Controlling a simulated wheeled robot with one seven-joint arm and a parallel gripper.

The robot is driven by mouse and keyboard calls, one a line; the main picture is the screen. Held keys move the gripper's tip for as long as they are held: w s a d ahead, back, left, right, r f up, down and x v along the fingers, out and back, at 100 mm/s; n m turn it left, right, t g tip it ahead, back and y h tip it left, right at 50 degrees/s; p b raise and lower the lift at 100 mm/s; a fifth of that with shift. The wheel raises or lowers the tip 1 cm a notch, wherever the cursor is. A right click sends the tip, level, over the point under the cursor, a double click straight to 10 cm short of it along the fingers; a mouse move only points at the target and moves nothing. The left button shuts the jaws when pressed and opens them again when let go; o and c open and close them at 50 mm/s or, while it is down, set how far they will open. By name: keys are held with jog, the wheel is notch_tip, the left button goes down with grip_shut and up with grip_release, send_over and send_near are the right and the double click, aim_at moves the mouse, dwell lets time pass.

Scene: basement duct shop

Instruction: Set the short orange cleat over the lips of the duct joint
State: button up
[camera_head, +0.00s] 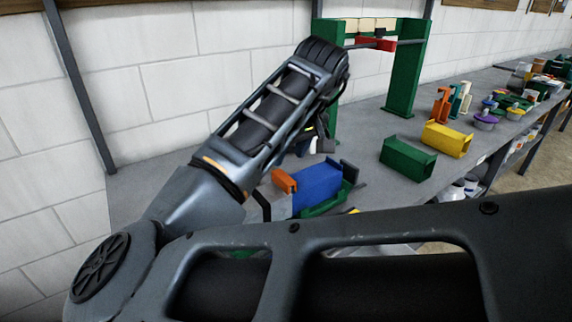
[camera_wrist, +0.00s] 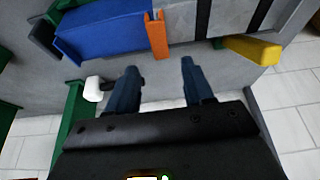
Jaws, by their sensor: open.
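A short orange cleat (camera_wrist: 157,36) stands at the seam between a blue duct section (camera_wrist: 108,34) and a grey duct section (camera_wrist: 192,22) in the wrist view. In the head view the orange cleat (camera_head: 284,180) sits at the left end of the blue duct (camera_head: 318,185), above the grey duct (camera_head: 277,200). I cannot tell how far down over the lips it sits. My gripper (camera_wrist: 158,82) is open and empty. Its two dark fingers point toward the cleat, one on each side of its line, with a visible gap. The head view shows the gripper only partly.
A green fixture (camera_head: 338,203) holds the duct. A yellow piece (camera_wrist: 252,50) lies right of it in the wrist view. Green (camera_head: 408,157) and yellow (camera_head: 447,139) channel blocks, several upright cleats (camera_head: 441,106) and a green frame (camera_head: 406,70) stand on the grey bench (camera_head: 372,128).

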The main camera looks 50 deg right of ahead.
jog(key=v, duration=0.7)
jog(key=shift+r, duration=0.25)
jog(key=shift+s, duration=0.15)
